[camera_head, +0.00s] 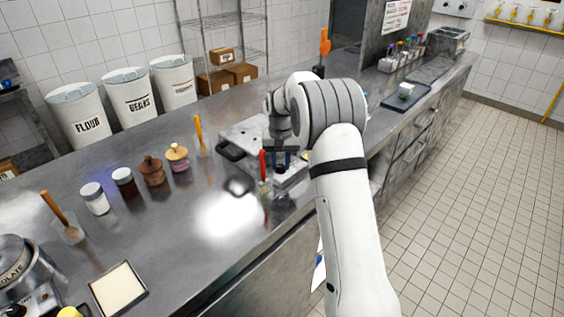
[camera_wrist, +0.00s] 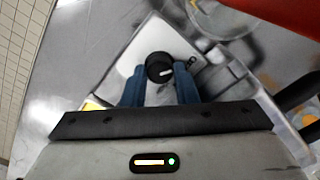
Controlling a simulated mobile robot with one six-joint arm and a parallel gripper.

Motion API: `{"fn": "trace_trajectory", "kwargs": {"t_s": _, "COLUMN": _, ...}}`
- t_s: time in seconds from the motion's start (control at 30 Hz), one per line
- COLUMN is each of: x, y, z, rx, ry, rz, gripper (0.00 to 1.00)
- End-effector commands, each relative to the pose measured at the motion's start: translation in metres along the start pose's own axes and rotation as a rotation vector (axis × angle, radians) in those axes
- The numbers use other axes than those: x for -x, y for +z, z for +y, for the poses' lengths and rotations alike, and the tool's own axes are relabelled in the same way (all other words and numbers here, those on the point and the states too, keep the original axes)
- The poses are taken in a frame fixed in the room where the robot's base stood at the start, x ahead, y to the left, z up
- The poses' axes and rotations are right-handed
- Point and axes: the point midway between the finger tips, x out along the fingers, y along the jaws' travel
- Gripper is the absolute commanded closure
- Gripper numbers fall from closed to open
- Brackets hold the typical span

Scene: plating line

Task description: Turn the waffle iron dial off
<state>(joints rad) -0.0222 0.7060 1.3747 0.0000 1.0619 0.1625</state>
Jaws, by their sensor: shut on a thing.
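The waffle iron (camera_head: 240,132) is a grey metal appliance with a black handle on the counter, partly hidden behind my arm. Its corner also shows in the wrist view (camera_wrist: 206,45). The dial (camera_wrist: 159,66) is a round black knob with a white pointer mark, on the pale front panel. My gripper (camera_head: 280,160) points down at the front of the waffle iron. In the wrist view its blue fingers (camera_wrist: 160,80) are shut on the dial, one on each side. The dial is hidden in the head view.
A red-handled tool (camera_head: 263,166) stands close left of my gripper. Several jars and shakers (camera_head: 124,181) line the counter to the left. A dark tray (camera_head: 405,97) lies farther right.

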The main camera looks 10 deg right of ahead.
Motion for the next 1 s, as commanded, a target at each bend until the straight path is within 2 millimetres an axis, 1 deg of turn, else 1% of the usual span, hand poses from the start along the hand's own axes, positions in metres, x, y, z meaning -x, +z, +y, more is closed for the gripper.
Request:
{"fn": "trace_trajectory", "kwargs": {"t_s": 0.03, "x": 0.004, "y": -0.003, "z": -0.001, "rx": 0.001, "ry": -0.002, "rz": 0.011, "gripper": 0.96}}
{"fn": "trace_trajectory", "kwargs": {"t_s": 0.07, "x": 0.004, "y": -0.003, "z": -0.001, "rx": 0.001, "ry": -0.002, "rz": 0.011, "gripper": 0.73}}
{"fn": "trace_trajectory", "kwargs": {"t_s": 0.17, "x": 0.003, "y": -0.002, "z": -0.001, "rx": 0.000, "ry": -0.002, "rz": 0.009, "gripper": 0.65}}
{"fn": "trace_trajectory", "kwargs": {"t_s": 0.37, "x": 0.002, "y": -0.001, "z": 0.000, "rx": 0.000, "ry": -0.001, "rz": 0.005, "gripper": 0.65}}
{"fn": "trace_trajectory", "kwargs": {"t_s": 0.47, "x": 0.005, "y": -0.001, "z": 0.000, "rx": 0.000, "ry": -0.001, "rz": 0.005, "gripper": 0.65}}
{"fn": "trace_trajectory", "kwargs": {"t_s": 0.57, "x": 0.017, "y": -0.002, "z": 0.000, "rx": 0.000, "ry": -0.001, "rz": 0.007, "gripper": 0.65}}
{"fn": "trace_trajectory", "kwargs": {"t_s": 0.8, "x": 0.059, "y": -0.003, "z": -0.001, "rx": 0.000, "ry": -0.002, "rz": 0.009, "gripper": 0.65}}
{"fn": "trace_trajectory", "kwargs": {"t_s": 0.9, "x": 0.071, "y": -0.003, "z": -0.001, "rx": 0.000, "ry": -0.001, "rz": 0.008, "gripper": 0.65}}
{"fn": "trace_trajectory", "kwargs": {"t_s": 1.0, "x": 0.078, "y": -0.003, "z": -0.001, "rx": 0.000, "ry": -0.001, "rz": 0.007, "gripper": 0.65}}
